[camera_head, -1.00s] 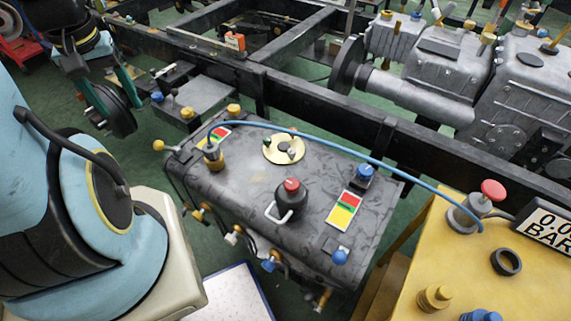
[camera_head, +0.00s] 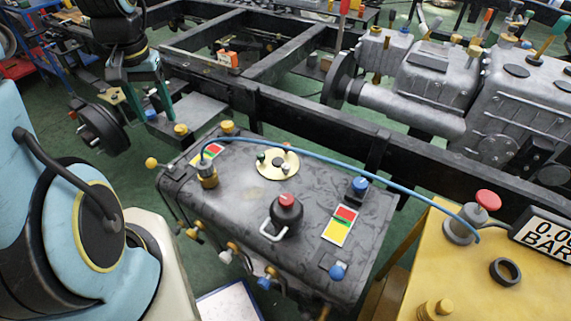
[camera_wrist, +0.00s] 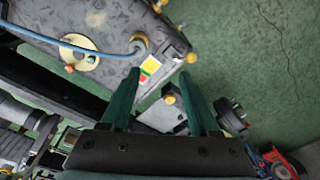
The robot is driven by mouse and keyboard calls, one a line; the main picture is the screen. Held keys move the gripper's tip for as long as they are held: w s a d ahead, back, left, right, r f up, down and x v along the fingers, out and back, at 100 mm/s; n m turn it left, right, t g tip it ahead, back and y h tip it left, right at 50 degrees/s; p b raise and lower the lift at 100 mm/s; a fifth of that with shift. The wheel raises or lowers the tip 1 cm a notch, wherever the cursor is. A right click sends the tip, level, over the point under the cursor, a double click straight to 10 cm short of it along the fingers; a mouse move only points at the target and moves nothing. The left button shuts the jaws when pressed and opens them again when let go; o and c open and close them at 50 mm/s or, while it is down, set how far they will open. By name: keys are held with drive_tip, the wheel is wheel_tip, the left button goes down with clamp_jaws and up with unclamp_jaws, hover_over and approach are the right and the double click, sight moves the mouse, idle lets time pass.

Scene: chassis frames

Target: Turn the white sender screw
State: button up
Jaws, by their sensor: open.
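A dark grey tank (camera_head: 228,186) lies in the middle of the head view. On its top is a round brass sender plate (camera_head: 277,171) with small knobs or screws on it. The plate also shows at the upper left of the wrist view (camera_wrist: 80,42). My gripper (camera_head: 141,104) is open and empty, left of and beyond the tank in the head view. In the wrist view, its two teal fingers (camera_wrist: 162,76) point towards the tank's label end, well to the right of the plate.
A blue hose (camera_head: 345,166) arches over the tank to a yellow test box (camera_head: 515,278). A red-capped black valve (camera_head: 287,211) with a handle and a brass fitting (camera_head: 208,178) rise from the tank. The black chassis rail (camera_head: 300,125) runs behind it.

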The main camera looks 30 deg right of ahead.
drive_tip(key=d+f+m, duration=0.5)
drive_tip(key=d+f, duration=0.1)
drive_tip(key=d, duration=0.7)
drive_tip(key=m+g+b, duration=0.1)
drive_tip(key=m+b, duration=0.1)
drive_tip(key=m, duration=0.3)
approach(285, 166)
wheel_tip(285, 166, down, 9)
drive_tip(key=shift+r+p, duration=0.15)
drive_tip(key=shift+p, duration=0.6)
clamp_jaws()
